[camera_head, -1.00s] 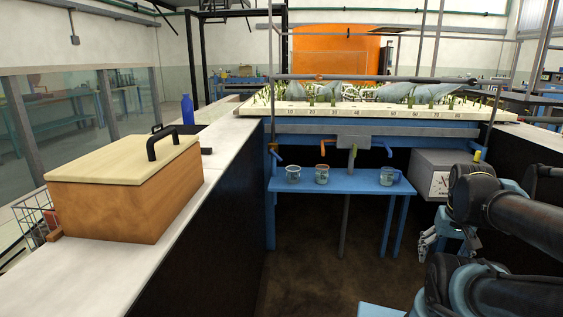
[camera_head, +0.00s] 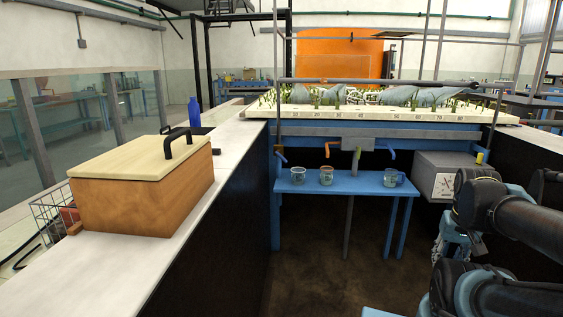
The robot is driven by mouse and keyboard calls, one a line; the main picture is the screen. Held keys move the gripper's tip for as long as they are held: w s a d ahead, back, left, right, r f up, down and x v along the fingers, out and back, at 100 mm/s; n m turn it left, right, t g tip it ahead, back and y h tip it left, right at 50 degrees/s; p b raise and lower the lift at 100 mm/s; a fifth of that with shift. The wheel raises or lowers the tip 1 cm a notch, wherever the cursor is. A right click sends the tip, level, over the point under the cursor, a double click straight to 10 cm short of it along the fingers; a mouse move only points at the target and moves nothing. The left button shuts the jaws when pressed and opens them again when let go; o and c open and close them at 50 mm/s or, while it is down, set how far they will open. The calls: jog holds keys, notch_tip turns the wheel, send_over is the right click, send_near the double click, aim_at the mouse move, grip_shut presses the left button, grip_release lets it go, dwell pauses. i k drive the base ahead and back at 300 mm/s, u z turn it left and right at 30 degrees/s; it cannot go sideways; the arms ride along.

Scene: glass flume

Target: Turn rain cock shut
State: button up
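Several small taps hang under the front edge of the raised planted bed (camera_head: 400,117). They are a blue lever (camera_head: 280,152) at the left, an orange lever (camera_head: 331,146), a green lever (camera_head: 357,154) and another blue lever (camera_head: 388,149). I cannot tell which one, if any, is the rain cock. A thin grey pipe (camera_head: 390,82) runs above the bed. My gripper (camera_head: 452,244) hangs low at the right, partly behind my arm. It is well apart from the taps and I see nothing in it. Its fingers are too small to read.
A blue bench (camera_head: 345,184) with several cups stands under the taps. A grey dial box (camera_head: 447,174) is right of it. A wooden box (camera_head: 140,195) and a blue bottle (camera_head: 194,111) stand on the white ledge (camera_head: 110,265) at left. Dark floor before the bench is clear.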

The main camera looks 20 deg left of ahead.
aim_at(277, 152)
jog(key=k, duration=0.9)
jog(key=u, duration=0.65)
jog(key=i, duration=1.15)
jog(key=z, duration=0.5)
